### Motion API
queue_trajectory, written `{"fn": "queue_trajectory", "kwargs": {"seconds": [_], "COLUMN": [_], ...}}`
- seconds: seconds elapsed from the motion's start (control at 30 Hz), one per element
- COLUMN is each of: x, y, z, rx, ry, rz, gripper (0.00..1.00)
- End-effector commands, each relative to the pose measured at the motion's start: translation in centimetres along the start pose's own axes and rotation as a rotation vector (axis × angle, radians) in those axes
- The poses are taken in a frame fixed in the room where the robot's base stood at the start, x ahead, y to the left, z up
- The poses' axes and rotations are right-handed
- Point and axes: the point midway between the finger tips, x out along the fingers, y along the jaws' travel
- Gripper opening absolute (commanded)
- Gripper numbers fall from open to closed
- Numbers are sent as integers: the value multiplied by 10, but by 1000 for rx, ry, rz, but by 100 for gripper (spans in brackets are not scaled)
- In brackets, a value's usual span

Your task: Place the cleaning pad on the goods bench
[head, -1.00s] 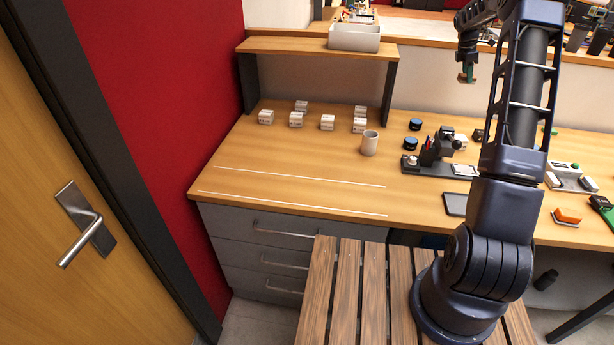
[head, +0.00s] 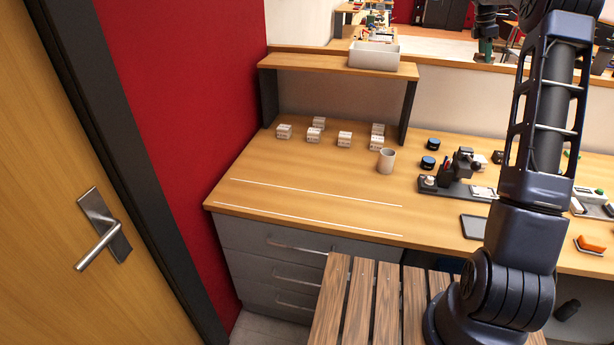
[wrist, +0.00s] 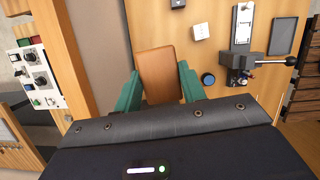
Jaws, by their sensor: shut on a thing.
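My gripper (wrist: 160,85) has green fingers and is shut on a flat orange-brown block, which I take to be the cleaning pad (wrist: 160,74). In the head view my gripper (head: 486,48) is high up, beyond the back edge of the bench in the picture; the pad is hard to make out there. The wooden bench (head: 300,210), which I take to be the goods bench, stands against the red wall. Two white lines run across its front left part, and the surface between them is bare.
Several white blocks (head: 344,139) and a grey cup (head: 386,160) stand at the bench's back. A raised shelf (head: 310,64) holds a grey bin (head: 373,56). Right of the cup are dark blue discs (head: 427,162), a lever device (head: 462,165) and a dark tray (head: 475,227).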

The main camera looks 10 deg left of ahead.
Motion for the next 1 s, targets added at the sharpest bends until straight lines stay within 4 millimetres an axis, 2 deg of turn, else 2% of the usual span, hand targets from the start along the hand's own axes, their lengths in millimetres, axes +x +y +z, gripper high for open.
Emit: {"fn": "queue_trajectory", "kwargs": {"seconds": [0.23,0.57,0.77,1.0], "x": [-25,-69,-94,-123], "y": [1,-19,-45,-88], "z": [-73,-210,-290,-382], "rx": [-112,-328,-462,-626], "ry": [8,19,24,26], "rz": [36,101,141,189], "gripper": [18,18,18,18]}}
